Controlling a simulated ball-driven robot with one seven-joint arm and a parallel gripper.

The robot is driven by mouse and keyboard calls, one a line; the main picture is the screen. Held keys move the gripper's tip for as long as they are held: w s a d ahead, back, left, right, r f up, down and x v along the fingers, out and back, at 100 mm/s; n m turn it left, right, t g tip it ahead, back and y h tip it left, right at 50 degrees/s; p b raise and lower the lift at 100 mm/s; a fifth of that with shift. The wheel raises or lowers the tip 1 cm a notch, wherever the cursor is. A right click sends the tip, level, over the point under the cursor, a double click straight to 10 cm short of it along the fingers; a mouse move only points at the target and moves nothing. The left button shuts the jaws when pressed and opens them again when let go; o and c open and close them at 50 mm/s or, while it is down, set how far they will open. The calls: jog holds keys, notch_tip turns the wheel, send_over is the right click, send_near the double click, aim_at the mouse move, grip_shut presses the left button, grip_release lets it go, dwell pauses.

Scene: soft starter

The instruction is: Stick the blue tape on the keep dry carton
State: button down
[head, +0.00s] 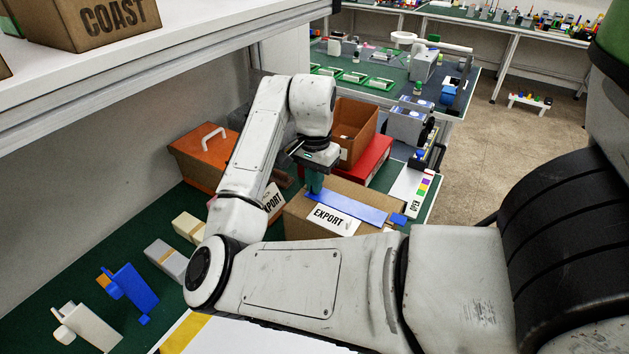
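A blue tape strip (350,208) lies along the top of a brown carton (370,193) in the middle of the bench, with a small blue tab (398,219) at its right end. This carton's white label reads "EXPORT". No "keep dry" marking is readable on any carton. My gripper (315,184), with teal fingers, points down at the left end of the strip. It seems to touch or nearly touch the strip there; I cannot tell which. The fingers look close together, but whether they grip the tape is not clear. My forearm hides part of the carton's front and the bench.
An orange box (203,160) and an open brown box (355,125) on a red one (372,160) stand behind. Blue (135,283) and white (85,325) dispenser-like objects lie front left. A shelf (165,60) overhangs upper left.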

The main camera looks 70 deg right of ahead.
jog(key=shift+f, duration=0.1)
jog(key=c, duration=1.2)
grip_release()
notch_tip(320, 180, up, 11)
jog(key=shift+f, duration=0.1)
